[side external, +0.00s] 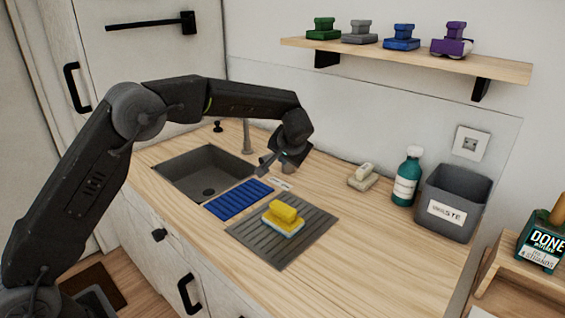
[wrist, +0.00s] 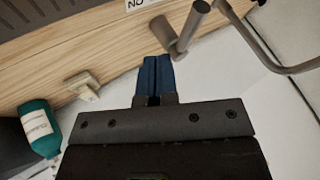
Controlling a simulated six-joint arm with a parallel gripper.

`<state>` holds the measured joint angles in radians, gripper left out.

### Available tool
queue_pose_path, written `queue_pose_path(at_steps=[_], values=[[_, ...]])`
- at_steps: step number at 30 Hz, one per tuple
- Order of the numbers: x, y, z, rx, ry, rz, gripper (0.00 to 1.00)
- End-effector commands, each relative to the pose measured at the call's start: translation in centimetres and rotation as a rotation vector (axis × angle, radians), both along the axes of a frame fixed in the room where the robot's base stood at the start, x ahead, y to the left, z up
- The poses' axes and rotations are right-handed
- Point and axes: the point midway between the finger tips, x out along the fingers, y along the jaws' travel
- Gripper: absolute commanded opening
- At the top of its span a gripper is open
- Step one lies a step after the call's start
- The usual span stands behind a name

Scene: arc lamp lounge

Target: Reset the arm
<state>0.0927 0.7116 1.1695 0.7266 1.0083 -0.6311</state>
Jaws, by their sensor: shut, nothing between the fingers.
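My gripper (side external: 266,164) is shut and empty, held above the back of the wooden counter near the tap. In the wrist view its two blue fingers (wrist: 154,80) are pressed together with nothing between them. My arm reaches in from the left, bent over the sink.
A grey sink (side external: 179,169), a blue ribbed mat (side external: 238,200) and a grey drying mat (side external: 258,244) with a yellow scrubber (side external: 284,216) lie below. A beige scrubber (side external: 362,176), green bottle (side external: 407,176) and waste bin (side external: 446,203) stand right. A shelf (side external: 495,66) hangs above.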

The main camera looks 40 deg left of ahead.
Motion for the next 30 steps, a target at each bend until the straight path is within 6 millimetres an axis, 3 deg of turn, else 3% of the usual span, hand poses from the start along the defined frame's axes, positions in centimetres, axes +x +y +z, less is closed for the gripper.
queue_pose_path(at_steps=[7,11,15,21,26,30], values=[[-1.4,-0.8,2.0,-0.011,0.003,-0.006,0.00],[-4.2,-0.9,4.7,-0.052,0.013,-0.024,0.00],[-9.3,-1.2,8.1,-0.120,0.029,-0.063,0.00],[-17.4,-1.9,11.2,-0.218,0.038,-0.127,0.00],[-24.2,-2.7,12.1,-0.293,0.034,-0.182,0.00],[-29.8,-3.6,11.6,-0.356,0.020,-0.233,0.00]])
